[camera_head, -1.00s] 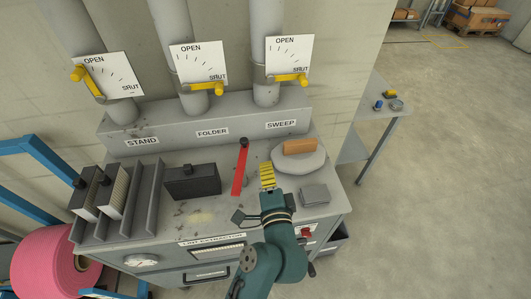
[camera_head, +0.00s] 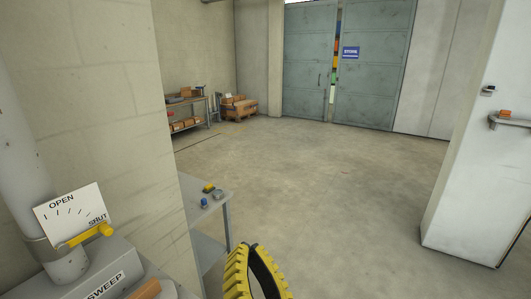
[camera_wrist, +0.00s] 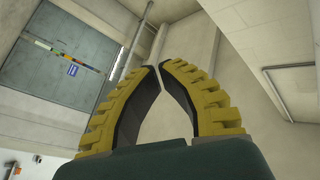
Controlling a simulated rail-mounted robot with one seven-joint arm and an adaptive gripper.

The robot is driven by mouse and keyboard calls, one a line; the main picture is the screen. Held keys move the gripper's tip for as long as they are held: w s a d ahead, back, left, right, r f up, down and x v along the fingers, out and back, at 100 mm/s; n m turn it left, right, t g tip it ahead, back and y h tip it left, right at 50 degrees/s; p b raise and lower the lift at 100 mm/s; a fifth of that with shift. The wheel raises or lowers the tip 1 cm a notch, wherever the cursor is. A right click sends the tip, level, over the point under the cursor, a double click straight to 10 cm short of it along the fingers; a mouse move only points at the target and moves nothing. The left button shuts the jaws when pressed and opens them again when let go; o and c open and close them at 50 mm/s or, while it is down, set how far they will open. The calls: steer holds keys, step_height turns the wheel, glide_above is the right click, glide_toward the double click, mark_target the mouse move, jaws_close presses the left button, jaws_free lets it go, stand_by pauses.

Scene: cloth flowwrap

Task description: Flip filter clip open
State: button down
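The filter clip is not visible in either current view. My gripper (camera_head: 250,252) stands at the bottom middle of the head view, with yellow ribbed fingers and dark inner pads, cut off by the lower edge. In the wrist view its fingers (camera_wrist: 157,66) bow outward and meet at their tips, with nothing held between them. The wrist view points up at walls and ceiling.
A yellow valve handle (camera_head: 92,235) points toward SHUT on its dial plate (camera_head: 68,212). A small side table (camera_head: 212,212) holds a blue item (camera_head: 204,202), a yellow one and a grey one. Open floor (camera_head: 330,185) reaches to grey double doors (camera_head: 345,65). A white wall block (camera_head: 480,180) stands right.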

steer(key=s+d+r+n+t+h, duration=0.25)
steer(key=s+d+r+h, duration=0.35)
steer(key=s+d+h, duration=0.3)
step_height(320, 180, up, 24)
steer(key=w+p, duration=0.1)
steer(key=p, duration=2.3)
steer(key=shift+w+d+y, duration=0.25)
steer(key=shift+d+y, duration=0.15)
steer(key=shift+d, duration=0.05)
steer(key=c, duration=1.5)
jaws_free()
steer(key=shift+r+m, duration=0.2)
steer(key=shift+m, duration=0.05)
steer(key=o, duration=0.6)
steer(key=shift+f, duration=0.2)
